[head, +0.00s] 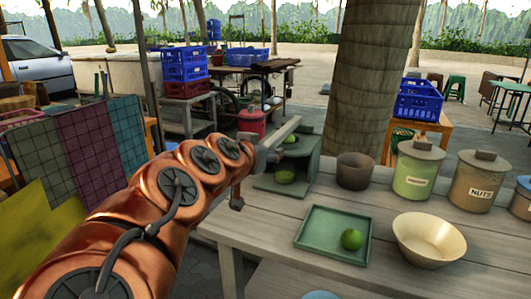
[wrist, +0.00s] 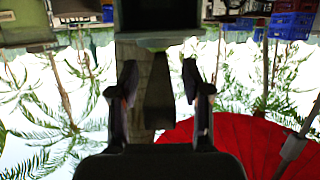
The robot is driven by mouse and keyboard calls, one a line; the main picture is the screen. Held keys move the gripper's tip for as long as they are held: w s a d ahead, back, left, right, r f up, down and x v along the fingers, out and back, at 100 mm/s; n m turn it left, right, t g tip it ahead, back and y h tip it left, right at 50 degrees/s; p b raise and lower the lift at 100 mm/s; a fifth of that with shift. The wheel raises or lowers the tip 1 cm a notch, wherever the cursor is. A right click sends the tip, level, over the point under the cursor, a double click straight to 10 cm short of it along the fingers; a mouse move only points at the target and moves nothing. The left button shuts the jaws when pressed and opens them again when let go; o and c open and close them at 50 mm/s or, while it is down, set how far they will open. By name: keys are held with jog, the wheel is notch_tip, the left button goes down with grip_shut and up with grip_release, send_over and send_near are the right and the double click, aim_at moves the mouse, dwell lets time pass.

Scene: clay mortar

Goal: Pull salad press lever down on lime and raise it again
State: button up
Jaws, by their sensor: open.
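The green salad press (head: 312,168) stands on the far left part of the grey wooden table. Its grey lever (head: 283,132) slants up to the right from beside my gripper. A green lime (head: 291,138) shows in the upper part of the press, and a small green bowl (head: 284,177) sits in its lower opening. My gripper (head: 266,154) is at the left side of the press. In the wrist view, the two fingers of my gripper (wrist: 160,78) are spread apart, with a dark grey bar, likely the lever (wrist: 159,103), between them. I cannot tell whether they touch it.
A green tray (head: 312,250) with a lime (head: 352,239) lies on the table (head: 395,195). A cream bowl (head: 428,240), a dark cup (head: 355,171) and lidded jars (head: 416,172) stand to the right. A tree trunk (head: 374,80) rises behind the table.

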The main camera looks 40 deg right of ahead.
jog(key=shift+r, duration=0.15)
jog(key=shift+r, duration=4.9)
